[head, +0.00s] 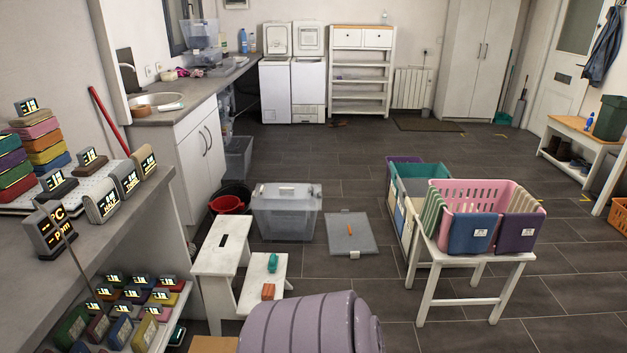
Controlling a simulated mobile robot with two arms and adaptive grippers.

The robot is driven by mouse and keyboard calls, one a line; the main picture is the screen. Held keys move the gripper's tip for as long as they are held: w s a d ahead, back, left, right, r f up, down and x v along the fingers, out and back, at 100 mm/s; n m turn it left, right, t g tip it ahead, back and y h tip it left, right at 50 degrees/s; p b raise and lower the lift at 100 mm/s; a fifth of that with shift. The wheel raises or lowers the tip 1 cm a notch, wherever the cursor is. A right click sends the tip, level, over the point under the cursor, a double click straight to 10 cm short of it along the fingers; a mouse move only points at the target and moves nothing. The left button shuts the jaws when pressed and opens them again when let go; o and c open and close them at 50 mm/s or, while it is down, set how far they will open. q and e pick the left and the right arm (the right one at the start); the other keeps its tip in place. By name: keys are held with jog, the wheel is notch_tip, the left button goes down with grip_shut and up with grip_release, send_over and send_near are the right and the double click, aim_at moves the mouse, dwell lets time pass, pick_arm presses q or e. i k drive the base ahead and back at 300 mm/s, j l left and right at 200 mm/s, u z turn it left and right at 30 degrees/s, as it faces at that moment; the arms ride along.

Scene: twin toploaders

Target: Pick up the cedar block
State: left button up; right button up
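A small reddish-brown block (268,291) lies on the lower step of the white step stool (250,304), near its front end. It looks like the cedar block, but it is too small to be certain. A small teal object (272,262) lies behind it on the same step, a little apart. Neither of my grippers shows in the head view.
A large purple ribbed object (300,325) stands in front of the stool at the bottom. A clear lidded bin (287,210) and a grey lid (350,241) are behind. A white bench (470,259) holding baskets stands right. Dark floor lies open between.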

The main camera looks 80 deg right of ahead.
aim_at(268, 293)
jog(key=z, duration=2.4)
jog(key=i+l, duration=0.2)
jog(key=l, duration=0.2)
jog(key=i+l, duration=0.25)
jog(key=l, duration=0.15)
jog(key=i+l+u, duration=0.1)
jog(key=l, duration=0.3)
jog(key=i, duration=0.1)
